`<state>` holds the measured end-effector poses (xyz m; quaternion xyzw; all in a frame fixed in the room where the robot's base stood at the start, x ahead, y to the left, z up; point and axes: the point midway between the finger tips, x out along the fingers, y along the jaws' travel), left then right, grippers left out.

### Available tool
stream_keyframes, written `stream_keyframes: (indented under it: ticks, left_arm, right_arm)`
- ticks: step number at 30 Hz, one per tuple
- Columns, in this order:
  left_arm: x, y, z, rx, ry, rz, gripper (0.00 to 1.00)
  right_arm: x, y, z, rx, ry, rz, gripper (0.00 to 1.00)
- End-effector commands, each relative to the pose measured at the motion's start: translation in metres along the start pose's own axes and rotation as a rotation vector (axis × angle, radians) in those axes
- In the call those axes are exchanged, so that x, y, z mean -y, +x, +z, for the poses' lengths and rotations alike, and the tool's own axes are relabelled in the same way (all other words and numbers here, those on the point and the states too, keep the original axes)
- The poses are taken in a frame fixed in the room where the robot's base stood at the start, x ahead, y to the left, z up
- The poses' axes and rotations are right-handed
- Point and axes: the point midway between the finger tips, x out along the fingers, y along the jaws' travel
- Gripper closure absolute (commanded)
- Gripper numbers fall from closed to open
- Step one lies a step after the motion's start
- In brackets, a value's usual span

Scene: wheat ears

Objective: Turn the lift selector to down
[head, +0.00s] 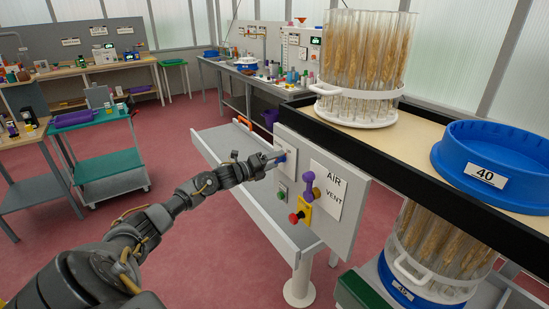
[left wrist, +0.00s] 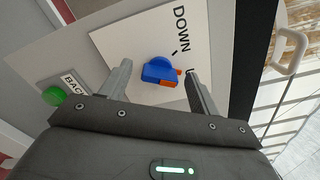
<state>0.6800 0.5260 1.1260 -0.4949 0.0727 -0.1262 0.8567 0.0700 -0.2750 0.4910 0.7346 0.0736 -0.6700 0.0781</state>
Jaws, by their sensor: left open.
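The lift selector is a blue knob (left wrist: 158,70) with orange parts on its lower right side, on a white plate (left wrist: 125,42) marked DOWN in the left wrist view. A second word on the plate is mostly hidden behind a finger. Which mark the knob points to I cannot tell. My left gripper (left wrist: 158,76) is open, with one finger on each side of the knob and gaps visible between. In the head view, my left gripper (head: 277,159) is at the upper left of the grey panel (head: 343,228), and hides most of the knob. My right gripper is not in view.
The panel also carries a green button (head: 281,193), a red button (head: 294,217), a purple lever (head: 308,186) and an AIR/VENT sign (head: 328,189). To the right, a shelf holds a wheat-filled rack (head: 357,107) and a blue tub (head: 500,150) marked 40.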

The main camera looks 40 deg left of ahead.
Motion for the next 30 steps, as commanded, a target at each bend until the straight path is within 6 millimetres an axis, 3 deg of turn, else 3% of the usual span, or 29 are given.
stream_keyframes:
  ticks: [11, 22, 30]
  left_arm:
    - [-0.0002, 0.006, -0.0005, -0.001, 0.001, 0.0, 0.38]
    - [-0.0004, 0.0056, -0.0003, 0.0, 0.001, 0.001, 0.83]
    - [-0.0014, 0.0048, 0.0002, 0.001, -0.03, 0.002, 0.83]
  right_arm:
    - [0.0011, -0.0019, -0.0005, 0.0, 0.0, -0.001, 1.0]
    - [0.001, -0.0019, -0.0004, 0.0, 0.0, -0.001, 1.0]
    - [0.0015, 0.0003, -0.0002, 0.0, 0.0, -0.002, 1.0]
